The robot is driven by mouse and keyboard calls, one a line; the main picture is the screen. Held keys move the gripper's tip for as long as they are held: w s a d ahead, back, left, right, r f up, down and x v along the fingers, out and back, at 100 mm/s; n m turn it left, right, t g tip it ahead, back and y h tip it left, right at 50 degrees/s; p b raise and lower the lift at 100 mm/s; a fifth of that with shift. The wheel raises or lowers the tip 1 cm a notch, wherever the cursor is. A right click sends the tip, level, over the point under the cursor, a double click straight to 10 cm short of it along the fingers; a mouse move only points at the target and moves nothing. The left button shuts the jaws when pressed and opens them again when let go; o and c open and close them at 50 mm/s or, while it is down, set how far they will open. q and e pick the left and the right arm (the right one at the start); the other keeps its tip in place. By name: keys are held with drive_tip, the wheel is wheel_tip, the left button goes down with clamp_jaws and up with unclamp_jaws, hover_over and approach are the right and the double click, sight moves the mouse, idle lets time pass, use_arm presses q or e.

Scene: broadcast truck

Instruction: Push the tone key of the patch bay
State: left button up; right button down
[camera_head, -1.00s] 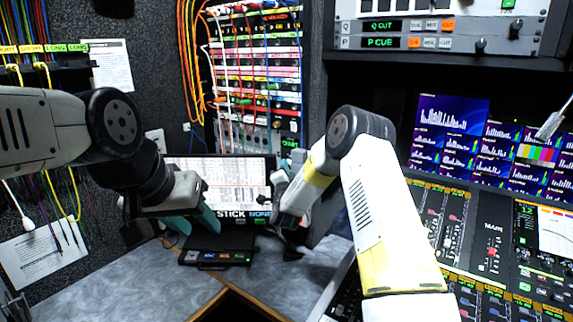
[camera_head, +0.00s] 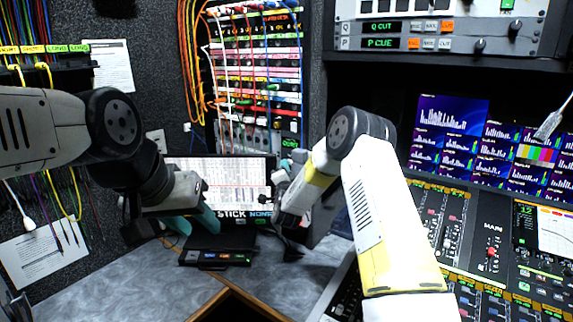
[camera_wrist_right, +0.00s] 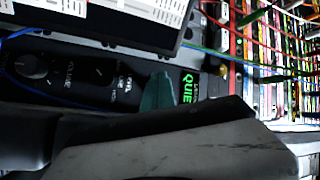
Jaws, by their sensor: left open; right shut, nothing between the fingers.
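The patch bay (camera_head: 258,75) is a tall rack of rows with coloured cords at the back. My right gripper (camera_head: 284,172) is shut and empty, in front of the lower part of the rack. In the right wrist view its teal fingertip (camera_wrist_right: 158,92) is over the panel, beside the display. I cannot make out the tone key or tell whether the fingertip touches it. My left gripper (camera_head: 193,222) is open and empty, low in front of the screen.
A lit screen (camera_head: 235,175) stands below the rack, with a dark box (camera_head: 215,258) on the grey desk (camera_head: 130,280). Cords hang in front of the rack. A mixing console (camera_head: 490,250) and monitors (camera_head: 450,120) are at the right. Papers hang on the left wall.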

drive_tip(key=shift+w+d+r, duration=0.2)
drive_tip(key=shift+w+d, duration=0.05)
drive_tip(key=shift+d, duration=0.25)
drive_tip(key=shift+w+d+r, duration=0.2)
drive_tip(key=shift+w+d, duration=0.05)
drive_tip(key=shift+d, duration=0.2)
idle(0.5)
idle(0.4)
drive_tip(key=shift+s+a+f, duration=0.15)
drive_tip(key=shift+s+a, duration=0.35)
drive_tip(key=shift+a, duration=0.1)
drive_tip(key=shift+s+a+f, duration=0.1)
drive_tip(key=shift+s+a, duration=0.65)
drive_tip(key=shift+s, duration=0.2)
drive_tip(key=shift+s+a+f, duration=0.1)
drive_tip(key=shift+s+a, duration=0.6)
drive_tip(key=shift+s, duration=0.25)
drive_tip(key=shift+a, duration=0.1)
idle(0.4)
drive_tip(key=s+a+m, duration=0.1)
drive_tip(key=m, duration=0.5)
drive_tip(key=s+a+m, duration=0.1)
drive_tip(key=s+m, duration=0.1)
drive_tip(key=m, duration=0.4)
drive_tip(key=s+a+m, duration=0.1)
drive_tip(key=m, duration=0.5)
drive_tip(key=shift+s+a+f+m, duration=0.1)
drive_tip(key=shift+s+a+m, duration=0.15)
drive_tip(key=shift+m, duration=0.15)
